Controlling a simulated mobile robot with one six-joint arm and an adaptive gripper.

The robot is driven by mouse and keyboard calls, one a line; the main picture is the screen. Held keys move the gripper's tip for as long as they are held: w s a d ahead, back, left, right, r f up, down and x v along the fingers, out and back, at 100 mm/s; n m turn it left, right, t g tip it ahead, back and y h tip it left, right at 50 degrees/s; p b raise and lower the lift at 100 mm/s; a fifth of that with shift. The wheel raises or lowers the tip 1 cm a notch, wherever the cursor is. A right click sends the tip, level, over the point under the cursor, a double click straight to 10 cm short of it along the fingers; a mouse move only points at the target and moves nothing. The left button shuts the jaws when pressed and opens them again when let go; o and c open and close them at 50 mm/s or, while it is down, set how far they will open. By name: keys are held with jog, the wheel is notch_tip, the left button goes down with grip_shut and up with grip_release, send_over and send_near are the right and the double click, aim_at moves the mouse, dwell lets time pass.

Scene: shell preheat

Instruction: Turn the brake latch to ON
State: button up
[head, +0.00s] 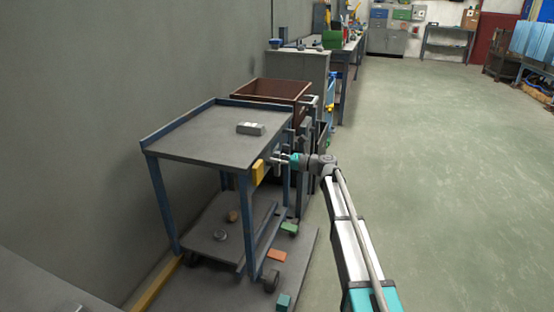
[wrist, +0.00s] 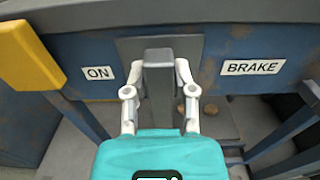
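The brake latch (wrist: 158,75) is a grey upright bar in front of a grey plate on the cart's blue edge. It stands between an ON label (wrist: 98,73) on its left and a BRAKE label (wrist: 252,67) on its right. My gripper (wrist: 158,72) has one finger on each side of the bar, with narrow gaps showing, so it looks open around it. Firm contact cannot be seen. In the head view my gripper (head: 281,158) is at the cart's near right edge, where the latch is too small to make out.
A yellow block (wrist: 30,55) sticks out left of the ON label. The cart (head: 205,135) carries a small grey block (head: 251,128) on top. A brown bin (head: 272,90) stands behind it. Blue legs flank the space under the edge. Open floor (head: 430,160) lies right.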

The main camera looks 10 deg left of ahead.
aim_at(275, 167)
grip_shut()
jog(key=shift+s+n, duration=0.1)
jog(key=shift+n, duration=0.3)
jog(key=n, duration=0.2)
jog(key=shift+s+f+n, duration=0.1)
jog(key=shift+s+n, duration=0.2)
jog(key=n, duration=0.3)
jog(key=s+f+n+b, duration=0.1)
jog(key=n, duration=0.6)
jog(key=shift+s+a+f+b, duration=0.2)
jog(key=shift+s+f+b, duration=0.05)
jog(key=shift+b, duration=0.1)
jog(key=n, duration=0.2)
jog(key=f+n, duration=0.1)
jog(key=n, duration=0.1)
jog(key=shift+s+n+b, duration=0.15)
jog(key=shift+n+b, duration=0.15)
jog(key=shift+b, duration=0.1)
